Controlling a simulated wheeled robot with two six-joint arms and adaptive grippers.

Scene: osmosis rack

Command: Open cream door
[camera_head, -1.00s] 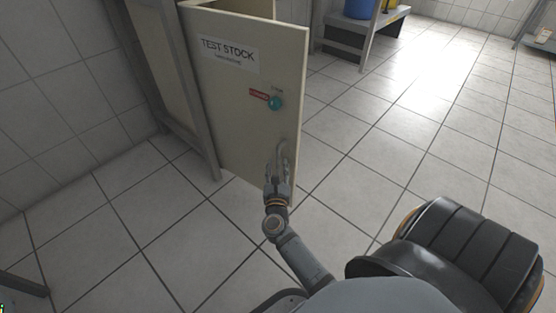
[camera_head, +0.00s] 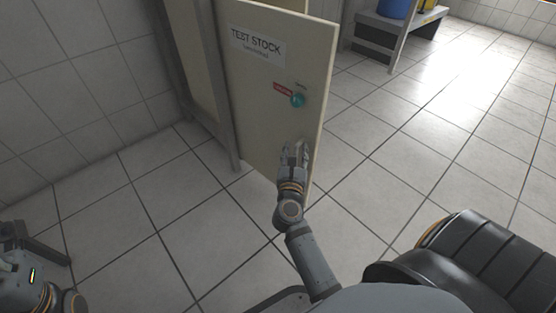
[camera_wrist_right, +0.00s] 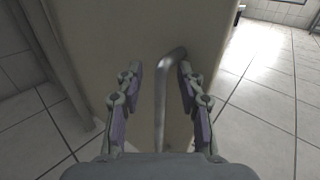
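The cream door (camera_head: 265,115) has a "TEST STOCK" label, a red tag and a teal round lock. It seems to stand at an angle from the grey frame at its left; I cannot tell how far it is open. Its metal bar handle (camera_wrist_right: 161,100) is near the free right edge. My right gripper (camera_head: 294,152) is at the handle. In the right wrist view, its open fingers (camera_wrist_right: 160,85) stand on both sides of the handle, with gaps visible. My left gripper (camera_head: 22,265) is partly in view at the lower left; its finger state is unclear.
A grey post (camera_head: 218,90) borders the door's left side. A bench (camera_head: 385,38) with a blue container (camera_head: 392,8) stands at the back. Tiled floor (camera_head: 400,150) is clear right of the door and in front of it.

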